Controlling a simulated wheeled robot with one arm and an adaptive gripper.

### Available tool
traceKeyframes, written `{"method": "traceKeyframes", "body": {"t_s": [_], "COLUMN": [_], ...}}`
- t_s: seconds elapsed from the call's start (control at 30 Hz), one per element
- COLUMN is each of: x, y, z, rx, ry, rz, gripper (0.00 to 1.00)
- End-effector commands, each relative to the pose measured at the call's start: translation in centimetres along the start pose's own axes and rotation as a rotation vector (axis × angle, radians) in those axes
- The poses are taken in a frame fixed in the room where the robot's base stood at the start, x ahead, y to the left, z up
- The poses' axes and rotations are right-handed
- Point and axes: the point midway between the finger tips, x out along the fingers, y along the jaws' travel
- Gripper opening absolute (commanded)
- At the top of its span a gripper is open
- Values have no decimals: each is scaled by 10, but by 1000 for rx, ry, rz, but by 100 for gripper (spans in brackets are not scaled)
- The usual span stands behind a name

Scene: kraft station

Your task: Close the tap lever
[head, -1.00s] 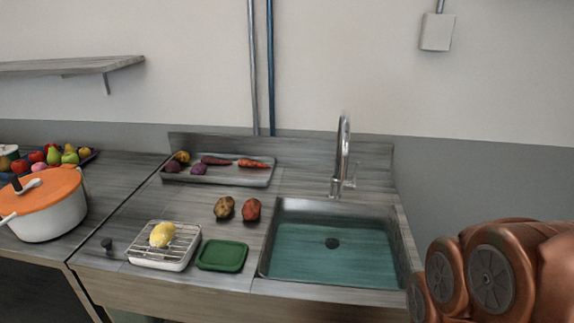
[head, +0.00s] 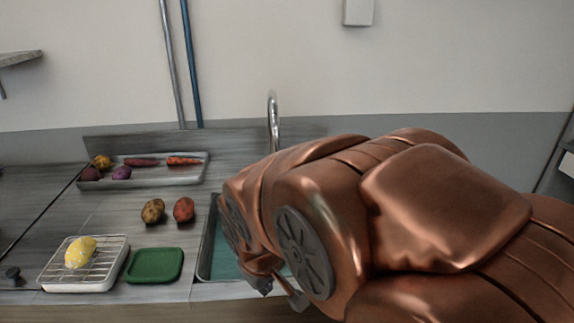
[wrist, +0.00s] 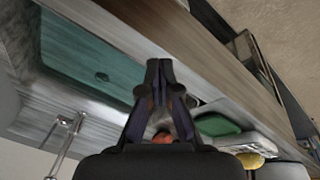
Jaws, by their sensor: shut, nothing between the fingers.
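The chrome tap (head: 273,118) stands at the back of the sink (head: 206,262). In the head view only its upper spout shows, and my copper-coloured arm hides its base and lever. In the wrist view the tap (wrist: 62,143) is at the lower left, seen turned over, with its base near the sink edge. The lever is too small there to tell its position.
A green board (head: 154,265), a white rack with a lemon (head: 80,252) and two potatoes (head: 153,211) lie left of the sink. A tray of vegetables (head: 190,173) stands behind them. Wall pipes (head: 190,70) rise behind the counter.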

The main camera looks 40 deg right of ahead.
Motion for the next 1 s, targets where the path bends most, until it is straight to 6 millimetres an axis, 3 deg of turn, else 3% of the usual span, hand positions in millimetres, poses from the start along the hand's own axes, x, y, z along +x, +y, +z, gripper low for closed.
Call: {"method": "traceKeyframes", "body": {"t_s": [0.03, 0.2, 0.4, 0.6, 0.8, 1.0], "x": [20, 46, 62, 66, 66, 64], "y": [17, 79, 150, 211, 255, 282], "z": [-12, -57, -96, -121, -134, -137], "rx": [-7, -76, -193, -339, -505, -672], "ry": [50, 229, 397, 530, 633, 715], "rz": [42, 206, 419, 644, 864, 1074], "gripper": [0, 0, 0, 0, 0, 0]}}
